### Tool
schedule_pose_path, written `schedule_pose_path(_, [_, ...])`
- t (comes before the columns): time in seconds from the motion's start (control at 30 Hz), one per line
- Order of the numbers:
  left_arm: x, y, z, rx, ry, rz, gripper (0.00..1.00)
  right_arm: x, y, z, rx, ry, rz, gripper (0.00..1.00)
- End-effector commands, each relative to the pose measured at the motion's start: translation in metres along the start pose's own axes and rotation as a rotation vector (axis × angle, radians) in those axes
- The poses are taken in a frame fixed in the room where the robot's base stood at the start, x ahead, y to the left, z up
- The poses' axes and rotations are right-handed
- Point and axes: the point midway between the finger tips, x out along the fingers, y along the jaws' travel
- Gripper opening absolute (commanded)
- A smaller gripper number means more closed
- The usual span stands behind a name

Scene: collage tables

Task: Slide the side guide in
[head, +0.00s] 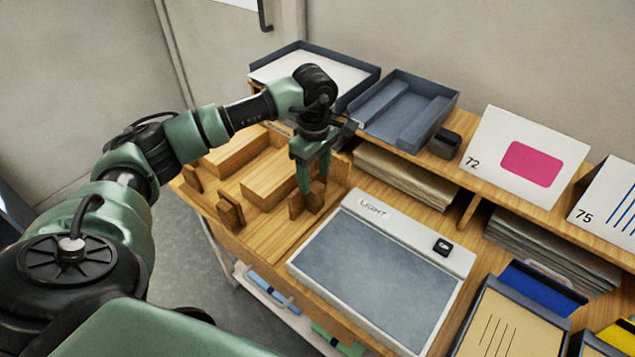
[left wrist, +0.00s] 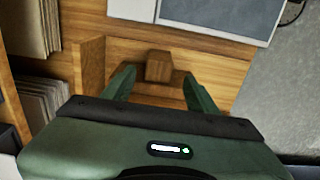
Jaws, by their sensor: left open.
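A wooden side guide with a block-like knob (head: 317,192) stands at the right end of the wooden fixture on the table. My left gripper (head: 304,182) points down over it, fingers apart. In the left wrist view the knob (left wrist: 159,66) shows between the two open fingers (left wrist: 160,86), with a gap on each side, so nothing is gripped. Part of the guide is hidden behind the fingers in the head view. My right gripper is in neither view.
A light pad (head: 375,262) lies close to the right of the fixture. Wooden blocks (head: 270,178) lie left of the gripper. Behind are a raised shelf with grey trays (head: 440,122), a small dark block (head: 444,144) and cards (head: 525,145). Paper stacks (head: 405,175) lie beneath.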

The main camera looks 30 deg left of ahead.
Motion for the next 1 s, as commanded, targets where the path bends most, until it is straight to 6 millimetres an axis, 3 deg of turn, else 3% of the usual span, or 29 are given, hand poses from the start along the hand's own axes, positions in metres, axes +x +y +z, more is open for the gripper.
schedule_pose_path(0.1, [0.020, -0.001, 0.001, 0.000, -0.001, -0.003, 0.58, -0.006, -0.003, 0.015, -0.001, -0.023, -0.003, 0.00])
schedule_pose_path(0.3, [0.041, 0.000, 0.001, 0.001, -0.002, 0.000, 0.58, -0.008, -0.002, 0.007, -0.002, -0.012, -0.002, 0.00])
schedule_pose_path(0.5, [0.046, 0.000, 0.001, 0.001, -0.002, 0.002, 0.58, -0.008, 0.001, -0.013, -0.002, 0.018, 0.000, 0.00])
schedule_pose_path(0.63, [0.046, 0.000, 0.001, 0.001, -0.002, 0.002, 0.58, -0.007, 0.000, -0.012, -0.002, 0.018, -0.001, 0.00])
schedule_pose_path(0.83, [0.045, 0.000, 0.001, 0.001, -0.002, 0.002, 0.03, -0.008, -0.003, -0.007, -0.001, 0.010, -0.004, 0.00])
schedule_pose_path(1.0, [0.045, 0.001, 0.001, 0.001, -0.002, 0.002, 0.00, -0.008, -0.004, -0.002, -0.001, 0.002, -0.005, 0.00])
